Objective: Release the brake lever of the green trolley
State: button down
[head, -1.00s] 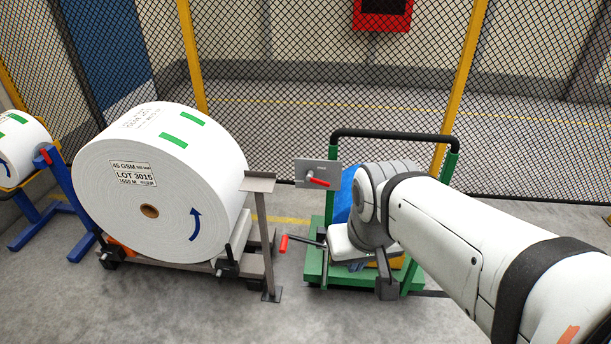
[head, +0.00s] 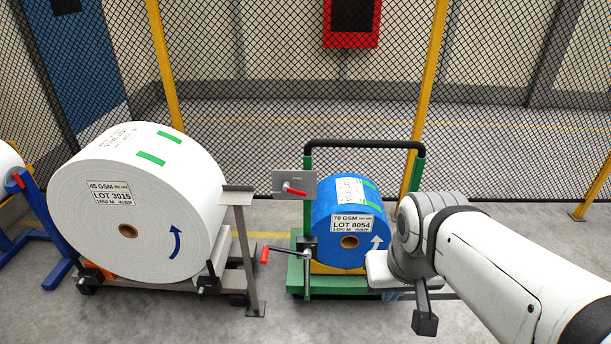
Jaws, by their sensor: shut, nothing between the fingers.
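The green trolley (head: 298,278) stands right of centre with a black top rail. It carries a blue paper roll (head: 342,207) labelled LOT 8054. A red-handled lever (head: 293,188) sits on a grey plate at its upper left. A second red-handled lever (head: 264,255) sticks out low on its left, on a dark rod reaching a post. I cannot tell for sure which is the brake lever. My gripper (head: 425,322) is the dark end hanging below my wrist, at the trolley's front right. It is shut and empty, apart from both levers. Its fingertips show only small.
A large white roll (head: 100,215) labelled LOT 3015 lies on a low cradle at left. A brown-grey stand (head: 247,255) rises between it and the trolley. A blue stand (head: 45,225) is at far left. Mesh fencing (head: 260,90) closes the back. Floor in front is clear.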

aim_at(285, 186)
jog(key=i, duration=0.95)
jog(key=z, duration=0.05)
